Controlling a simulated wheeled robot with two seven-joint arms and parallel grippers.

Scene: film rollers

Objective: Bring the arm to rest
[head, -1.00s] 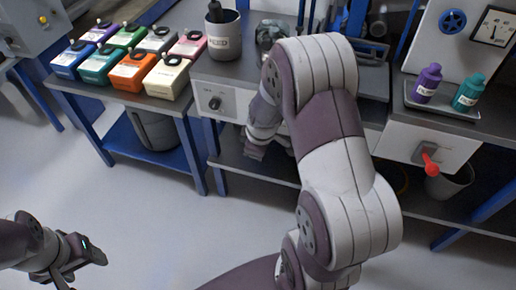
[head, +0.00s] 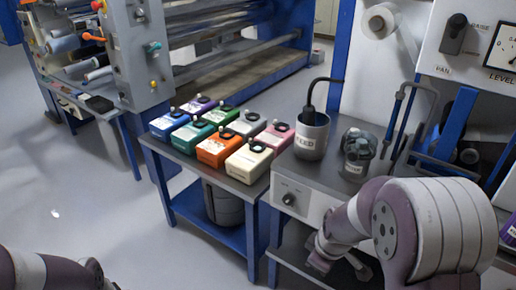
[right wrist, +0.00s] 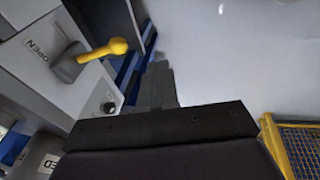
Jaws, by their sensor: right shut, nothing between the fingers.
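My right arm (head: 430,230) comes in at the lower right of the head view, bent in front of the bench, with its wrist (head: 335,245) low before the control panel. In the right wrist view my right gripper (right wrist: 158,82) is shut with nothing between its fingers, pointing over the pale floor beside a grey machine front. My left arm (head: 35,270) shows only at the bottom left corner of the head view. Its gripper is cut off by the frame.
A blue-legged table holds several coloured boxes (head: 218,147). A FEED pot (head: 311,137) and a jar (head: 357,158) stand on the bench. A roller machine (head: 140,50) is behind. The right wrist view shows a yellow-knobbed lever (right wrist: 105,50) and a yellow-framed mesh (right wrist: 298,145). Floor at left is clear.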

